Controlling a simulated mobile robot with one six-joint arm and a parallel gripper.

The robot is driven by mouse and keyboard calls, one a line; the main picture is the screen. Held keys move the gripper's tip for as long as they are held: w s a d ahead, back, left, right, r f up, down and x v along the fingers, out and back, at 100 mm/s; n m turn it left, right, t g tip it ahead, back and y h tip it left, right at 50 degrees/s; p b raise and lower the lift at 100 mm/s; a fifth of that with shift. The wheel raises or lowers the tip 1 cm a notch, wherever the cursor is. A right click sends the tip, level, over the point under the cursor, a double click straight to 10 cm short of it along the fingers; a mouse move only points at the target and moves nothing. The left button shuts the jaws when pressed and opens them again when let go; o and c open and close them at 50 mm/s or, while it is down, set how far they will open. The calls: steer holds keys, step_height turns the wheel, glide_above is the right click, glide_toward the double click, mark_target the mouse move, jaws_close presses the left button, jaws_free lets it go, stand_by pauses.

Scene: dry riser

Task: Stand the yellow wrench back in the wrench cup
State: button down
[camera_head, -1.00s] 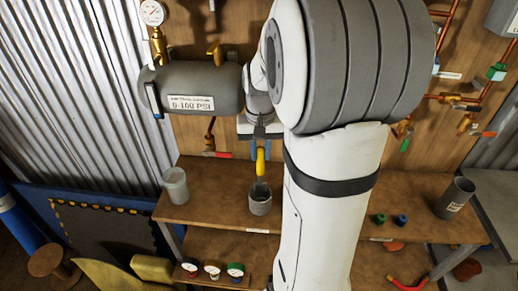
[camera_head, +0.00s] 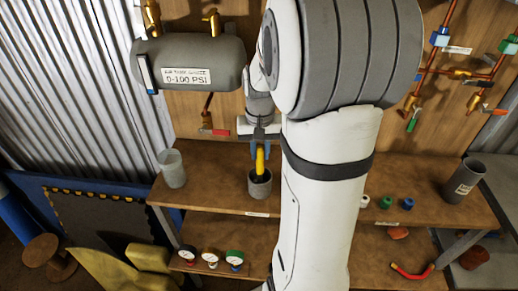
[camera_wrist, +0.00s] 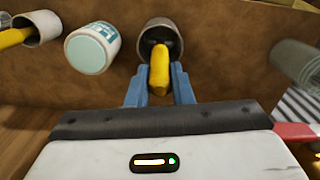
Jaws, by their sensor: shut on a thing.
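The yellow wrench (camera_head: 260,160) is upright in the head view, its lower part down inside the mouth of the dark grey wrench cup (camera_head: 259,190) on the bench. My gripper (camera_head: 259,149) is above the cup, shut on the wrench's handle. In the wrist view, the blue fingers of my gripper (camera_wrist: 160,88) flank the yellow handle (camera_wrist: 160,72), which points into the cup (camera_wrist: 150,27). The wrench's lower end is hidden inside the cup, and I cannot tell whether it touches the bottom.
A translucent cup (camera_head: 172,168) stands left of the wrench cup, and a grey tube (camera_head: 463,180) stands at the far right. The wrist view shows a labelled white jar (camera_wrist: 92,48) and another cup holding something yellow (camera_wrist: 40,27). A grey tank (camera_head: 190,65) hangs behind.

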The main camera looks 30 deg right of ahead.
steer(key=shift+f, duration=0.45)
steer(key=c, duration=1.2)
jaws_free()
step_height(320, 180, up, 8)
steer(key=shift+w+f+b, duration=0.1)
steer(key=shift+b, duration=0.2)
steer(key=s+a+n+t, duration=0.1)
steer(key=s+a, duration=0.3)
steer(key=s+a+f+n+t, duration=0.1)
steer(key=s+a+n, duration=0.1)
steer(key=s+a, duration=0.2)
steer(key=s+a+n+t, duration=0.1)
steer(key=s+a+n, duration=0.1)
steer(key=s+a, duration=0.2)
steer(key=shift+s+a+f, duration=0.1)
steer(key=shift+s+f, duration=0.1)
steer(key=shift+f, duration=0.1)
